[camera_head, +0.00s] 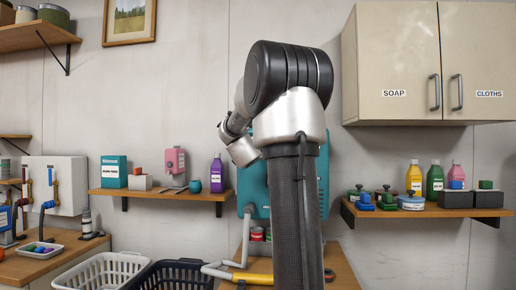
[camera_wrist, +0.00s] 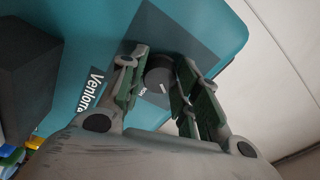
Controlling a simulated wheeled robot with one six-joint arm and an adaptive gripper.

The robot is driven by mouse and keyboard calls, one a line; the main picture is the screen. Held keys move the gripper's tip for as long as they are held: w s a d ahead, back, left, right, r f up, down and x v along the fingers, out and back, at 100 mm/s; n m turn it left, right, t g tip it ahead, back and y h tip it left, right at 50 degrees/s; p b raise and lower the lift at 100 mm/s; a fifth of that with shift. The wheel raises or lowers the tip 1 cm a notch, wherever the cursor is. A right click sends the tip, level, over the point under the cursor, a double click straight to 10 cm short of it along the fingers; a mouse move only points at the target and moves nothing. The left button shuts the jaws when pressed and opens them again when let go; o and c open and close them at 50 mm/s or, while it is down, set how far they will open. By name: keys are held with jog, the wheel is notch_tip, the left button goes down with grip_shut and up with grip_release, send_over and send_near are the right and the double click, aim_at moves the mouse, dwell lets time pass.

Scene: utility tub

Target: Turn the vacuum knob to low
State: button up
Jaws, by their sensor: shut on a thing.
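The vacuum is a teal box on the back wall; in the head view its body (camera_head: 253,194) shows only beside my arm, which hides most of it. In the wrist view its teal face (camera_wrist: 205,20) carries a dark panel and white lettering (camera_wrist: 89,90) on a dark strip. A round dark knob (camera_wrist: 158,74) with a small light mark sits on the panel. My gripper (camera_wrist: 160,80) is shut on the knob, with a green-padded finger on each side. In the head view my gripper is hidden behind my arm.
A wall shelf with bottles (camera_head: 215,174) is left of the vacuum; another with coloured items (camera_head: 412,210) is right, under a cabinet (camera_head: 430,60). A grey hose (camera_head: 245,240) hangs below the vacuum. White (camera_head: 101,272) and black (camera_head: 170,274) baskets stand lower left. A dark block (camera_wrist: 25,75) is close left in the wrist view.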

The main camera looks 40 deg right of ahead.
jog(key=n, duration=0.7)
jog(key=shift+f+t, duration=0.2)
jog(key=shift+t, duration=0.1)
dwell(0.4)
jog(key=o, duration=1)
jog(key=v, duration=1.2)
jog(key=shift+s, duration=0.15)
